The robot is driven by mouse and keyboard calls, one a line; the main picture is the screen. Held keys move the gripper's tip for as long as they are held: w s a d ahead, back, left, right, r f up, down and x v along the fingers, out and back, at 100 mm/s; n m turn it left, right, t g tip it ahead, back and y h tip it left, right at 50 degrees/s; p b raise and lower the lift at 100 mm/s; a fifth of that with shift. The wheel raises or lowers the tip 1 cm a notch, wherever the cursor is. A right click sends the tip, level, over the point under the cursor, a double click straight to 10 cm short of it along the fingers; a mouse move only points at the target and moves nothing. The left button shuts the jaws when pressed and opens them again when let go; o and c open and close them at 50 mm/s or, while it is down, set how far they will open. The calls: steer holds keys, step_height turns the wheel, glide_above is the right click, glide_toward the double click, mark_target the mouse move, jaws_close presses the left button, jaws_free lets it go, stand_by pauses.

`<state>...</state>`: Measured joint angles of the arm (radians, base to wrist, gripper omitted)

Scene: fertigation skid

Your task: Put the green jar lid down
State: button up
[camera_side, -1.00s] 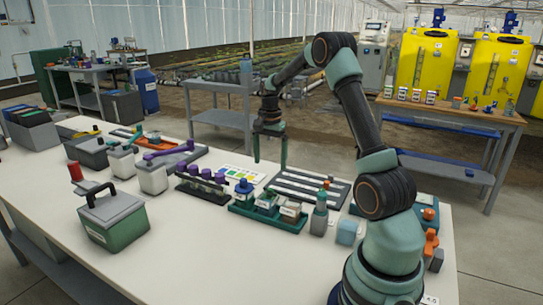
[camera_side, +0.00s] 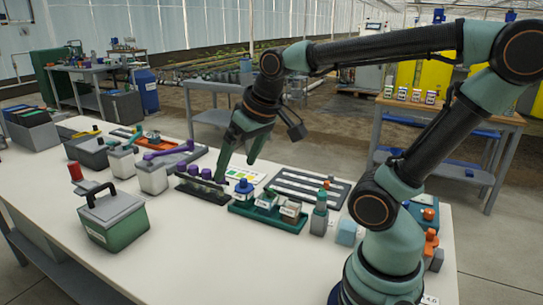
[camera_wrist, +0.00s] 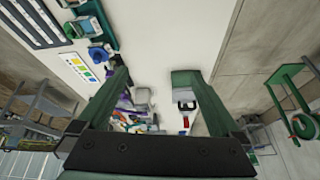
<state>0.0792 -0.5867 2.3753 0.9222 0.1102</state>
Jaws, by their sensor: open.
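My gripper (camera_side: 236,171) is open above the table, with its fingers pointing down over the dark rack with purple knobs (camera_side: 202,186) and the colour-patch card (camera_side: 245,175). I see nothing held between its fingers in the wrist view (camera_wrist: 158,82). I cannot tell for certain which piece is the green jar lid.
A green box with a black handle (camera_side: 115,222) stands at the front left. A striped dark rack (camera_side: 305,186) lies behind the tray. A green-capped bottle (camera_side: 319,215) and a pale blue block (camera_side: 346,232) stand to its right.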

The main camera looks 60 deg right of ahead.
steer(key=shift+s+a+f+n+t, duration=0.15)
steer(key=shift+s+a+n, duration=0.4)
steer(key=shift+a, duration=0.05)
steer(key=shift+s+a+f+n+t, duration=0.15)
steer(key=shift+s+a+n, duration=0.35)
steer(key=shift+a+n, duration=0.1)
